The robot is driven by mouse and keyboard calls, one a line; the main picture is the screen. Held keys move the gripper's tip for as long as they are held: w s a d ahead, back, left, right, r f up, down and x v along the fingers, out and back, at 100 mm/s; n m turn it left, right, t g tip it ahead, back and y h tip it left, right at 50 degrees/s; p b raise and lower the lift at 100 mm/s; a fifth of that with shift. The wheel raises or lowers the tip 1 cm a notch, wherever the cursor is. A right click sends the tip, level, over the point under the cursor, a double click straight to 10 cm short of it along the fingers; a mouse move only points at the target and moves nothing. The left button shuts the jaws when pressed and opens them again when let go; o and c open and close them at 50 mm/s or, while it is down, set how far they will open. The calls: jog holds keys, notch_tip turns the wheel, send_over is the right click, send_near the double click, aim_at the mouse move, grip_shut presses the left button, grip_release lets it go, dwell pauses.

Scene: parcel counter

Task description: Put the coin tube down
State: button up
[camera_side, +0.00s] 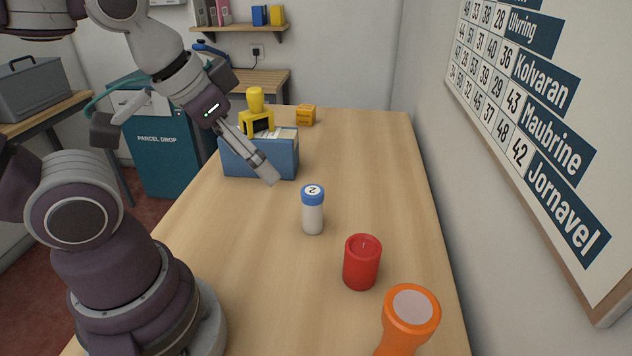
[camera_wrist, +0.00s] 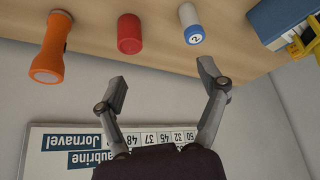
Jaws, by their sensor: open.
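The coin tube, as I take it, is the white tube with a blue cap marked 2 (camera_side: 312,213). It stands upright on the wooden counter (camera_side: 365,160), right of and nearer the camera than my gripper (camera_side: 268,176) in the side view. In the wrist view the tube (camera_wrist: 190,22) is near the top, beyond the fingertips. My gripper (camera_wrist: 164,82) is open there, with nothing between its fingers and apart from the tube. In the side view the fingers overlap the right front of the blue box (camera_side: 240,158); I cannot tell their exact height.
A red cylinder (camera_side: 361,264) and an orange flashlight (camera_side: 408,312) stand nearer the camera. A wall with a number board (camera_side: 530,110) borders the right. Counter around the tube is clear.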

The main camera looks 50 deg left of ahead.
jog(key=m+t+y, duration=0.2)
jog(key=m+y, duration=1)
jog(key=m, duration=1.2)
send_near(313, 199)
jog(key=a, duration=0.2)
jog(key=shift+m, duration=0.4)
jog(key=x, duration=1)
jog(key=shift+w+d+f, duration=0.15)
jog(key=shift+w+f, duration=0.25)
jog(key=shift+w, duration=0.15)
jog(key=shift+c, duration=0.4)
grip_shut()
